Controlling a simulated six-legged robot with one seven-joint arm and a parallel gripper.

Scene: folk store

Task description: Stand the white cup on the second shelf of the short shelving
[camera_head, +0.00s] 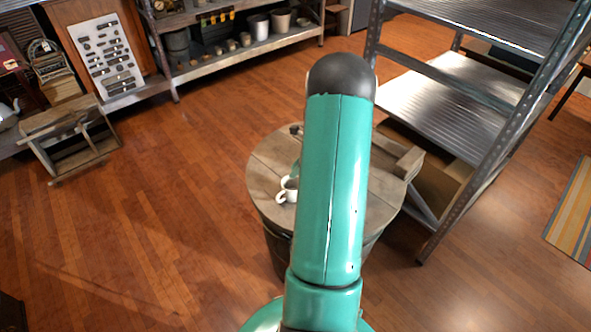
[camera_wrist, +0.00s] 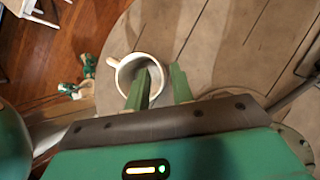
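The white cup (camera_head: 288,190) stands on a round wooden barrel top (camera_head: 268,165), partly hidden by my arm in the head view. In the wrist view the cup (camera_wrist: 124,72) shows its open mouth, with its handle to the upper left. My gripper (camera_wrist: 160,80) is open: the left green finger overlaps the cup's mouth and the right one is just outside its right wall. I cannot tell whether either finger touches the cup. Grey metal shelving (camera_head: 450,100) stands right of the barrel, with several levels; its top may be out of view.
Low shelving (camera_head: 245,48) with pots and buckets stands at the back. A wooden crate-like stand (camera_head: 68,145) is at the left. A striped rug (camera_head: 573,215) lies at the far right. The wooden floor left of the barrel is clear.

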